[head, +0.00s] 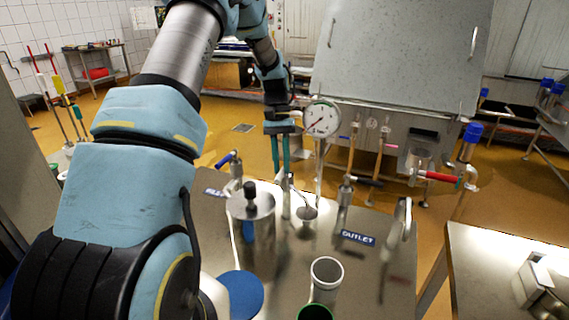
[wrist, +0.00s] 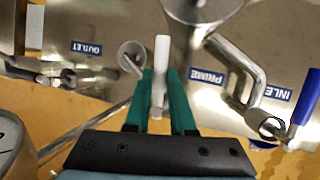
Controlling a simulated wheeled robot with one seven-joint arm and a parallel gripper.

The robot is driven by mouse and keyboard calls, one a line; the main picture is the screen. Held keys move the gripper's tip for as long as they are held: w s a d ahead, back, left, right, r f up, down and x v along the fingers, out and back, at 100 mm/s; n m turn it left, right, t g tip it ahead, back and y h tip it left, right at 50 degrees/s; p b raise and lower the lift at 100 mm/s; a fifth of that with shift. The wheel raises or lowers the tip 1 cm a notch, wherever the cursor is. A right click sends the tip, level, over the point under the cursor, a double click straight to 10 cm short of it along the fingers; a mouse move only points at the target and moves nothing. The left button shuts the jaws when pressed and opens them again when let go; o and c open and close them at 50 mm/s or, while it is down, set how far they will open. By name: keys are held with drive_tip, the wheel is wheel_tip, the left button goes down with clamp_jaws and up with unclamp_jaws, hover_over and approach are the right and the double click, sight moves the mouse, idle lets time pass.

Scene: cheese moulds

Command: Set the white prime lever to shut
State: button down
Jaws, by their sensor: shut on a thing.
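The white prime lever (wrist: 162,58) stands out between my fingertips in the wrist view, its free end pointing to the top of the picture. My gripper (wrist: 160,88) has green fingers, one on each side of the lever, and is shut on it. The blue PRIME label (wrist: 207,76) is to the right of the lever. In the head view my gripper (head: 280,160) reaches down over the steel table, behind the steel pot. There the lever is small and partly hidden by the fingers, so its exact angle is hard to tell.
A blue-handled inlet valve (wrist: 304,97) stands at the right in the wrist view. The OUTLET label (head: 358,237) and a black-handled valve (head: 366,180) lie right of my gripper. A round gauge (head: 322,118) rises close beside the fingers. A steel pot (head: 252,225) stands in front.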

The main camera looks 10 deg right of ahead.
drive_tip(key=shift+w+a+m+y, duration=0.2)
drive_tip(key=shift+m+y, duration=0.1)
drive_tip(key=shift+m, duration=0.4)
drive_tip(key=c, duration=0.8)
unclamp_jaws()
drive_tip(key=shift+o, duration=0.2)
drive_tip(key=b+v, duration=0.3)
drive_tip(key=v, duration=0.7)
drive_tip(key=shift+r, duration=0.4)
